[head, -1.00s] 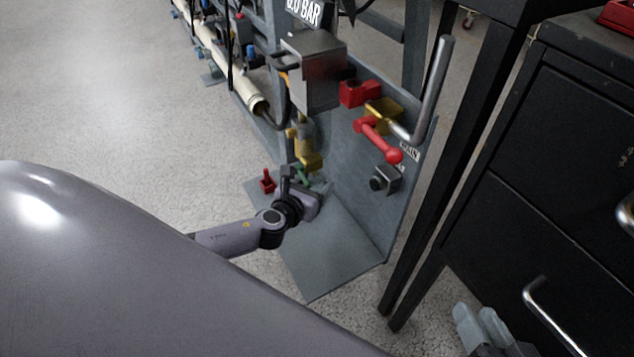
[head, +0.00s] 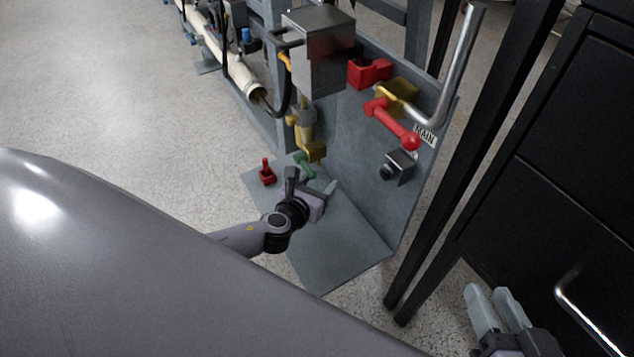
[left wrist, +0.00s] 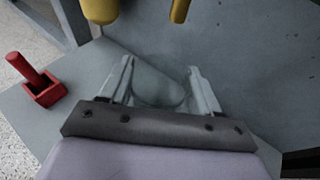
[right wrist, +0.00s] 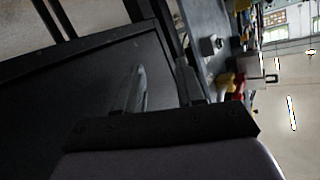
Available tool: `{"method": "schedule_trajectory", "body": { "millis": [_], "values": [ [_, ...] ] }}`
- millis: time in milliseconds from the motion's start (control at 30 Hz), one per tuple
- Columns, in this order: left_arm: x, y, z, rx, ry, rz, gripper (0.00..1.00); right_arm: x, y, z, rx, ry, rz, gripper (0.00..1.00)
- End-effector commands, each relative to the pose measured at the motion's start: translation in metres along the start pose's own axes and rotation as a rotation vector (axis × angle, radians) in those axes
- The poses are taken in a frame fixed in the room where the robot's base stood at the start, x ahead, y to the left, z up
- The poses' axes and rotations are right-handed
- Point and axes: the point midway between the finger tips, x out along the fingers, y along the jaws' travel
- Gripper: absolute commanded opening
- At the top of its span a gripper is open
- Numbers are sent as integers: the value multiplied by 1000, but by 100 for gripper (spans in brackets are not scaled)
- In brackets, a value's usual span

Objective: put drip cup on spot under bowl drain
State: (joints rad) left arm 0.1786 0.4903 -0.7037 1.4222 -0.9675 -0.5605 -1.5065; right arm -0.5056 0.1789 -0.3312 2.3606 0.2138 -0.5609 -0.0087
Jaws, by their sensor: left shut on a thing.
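My left gripper (head: 312,186) is low over the grey base plate (head: 340,255), in front of the yellow fittings (head: 311,148). In the left wrist view its fingers (left wrist: 160,85) stand apart around a pale, see-through rounded thing (left wrist: 158,92), which looks like the drip cup. The cup is hard to make out in the head view. I cannot tell whether it touches the plate. Yellow ends (left wrist: 100,8) hang beyond the fingers in the left wrist view. I cannot clearly pick out the bowl drain or the spot. My right gripper (head: 500,310) is open and empty at the lower right.
A red post on a block (head: 266,173) stands on the plate left of my left gripper. A green handle (head: 304,163) is close behind it. The upright panel (head: 350,165) carries red levers (head: 395,128) and a metal pipe. Black drawers (head: 570,190) stand at the right.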

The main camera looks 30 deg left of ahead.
Motion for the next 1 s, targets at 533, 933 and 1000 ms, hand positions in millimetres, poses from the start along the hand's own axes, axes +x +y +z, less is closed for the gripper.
{"method": "schedule_trajectory", "body": {
  "millis": [533, 933, 1000],
  "values": [
    [0, 0, 0, 0, 0, 0, 88, -1, 0, 0, -4, 3, 3, 38],
    [-61, 1, 3, 0, 3, -1, 88, 9, -13, -5, 111, -65, -47, 38],
    [-75, 0, 2, 1, 3, -1, 88, 8, -13, -5, 115, -74, -46, 38]
  ]
}}
